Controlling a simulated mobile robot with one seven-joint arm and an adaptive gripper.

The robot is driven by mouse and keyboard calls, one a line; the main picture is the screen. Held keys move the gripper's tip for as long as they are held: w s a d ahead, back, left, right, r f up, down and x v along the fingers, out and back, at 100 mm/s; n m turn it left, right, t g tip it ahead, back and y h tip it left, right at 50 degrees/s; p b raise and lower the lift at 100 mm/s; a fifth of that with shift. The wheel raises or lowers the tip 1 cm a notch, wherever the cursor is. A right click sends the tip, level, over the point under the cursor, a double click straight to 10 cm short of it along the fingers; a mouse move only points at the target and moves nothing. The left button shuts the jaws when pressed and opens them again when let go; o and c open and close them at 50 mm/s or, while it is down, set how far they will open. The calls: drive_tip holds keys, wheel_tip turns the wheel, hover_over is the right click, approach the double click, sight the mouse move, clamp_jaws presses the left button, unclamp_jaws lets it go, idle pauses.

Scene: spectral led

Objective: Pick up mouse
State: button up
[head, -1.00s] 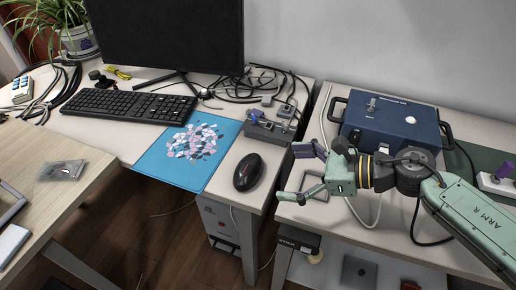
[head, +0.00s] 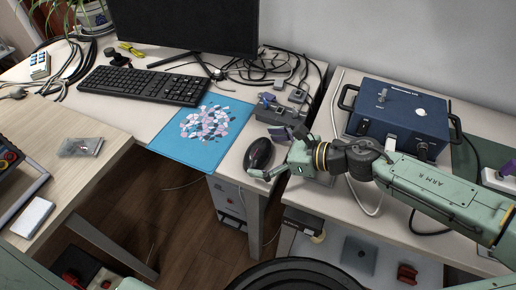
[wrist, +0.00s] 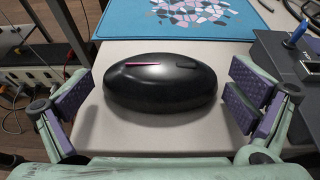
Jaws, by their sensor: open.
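The black mouse (head: 258,153) lies on the white desk, right of the blue mousepad, near the desk's right front corner. In the wrist view the mouse (wrist: 160,82) lies sideways across the picture, ahead of my gripper and between the lines of its two fingers. My gripper (head: 280,152) is at the right side of the mouse in the head view. In the wrist view my gripper (wrist: 160,108) is open, with a purple-padded finger at each side and visible gaps between pads and mouse. It holds nothing.
The blue mousepad (head: 207,134) lies left of the mouse, and a black keyboard (head: 144,86) is beyond it. A grey box with a blue knob (wrist: 285,60) stands close to the right finger. A blue instrument (head: 402,117) stands on the right table.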

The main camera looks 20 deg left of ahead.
drive_tip(key=shift+a, duration=0.1)
drive_tip(key=c, duration=0.9)
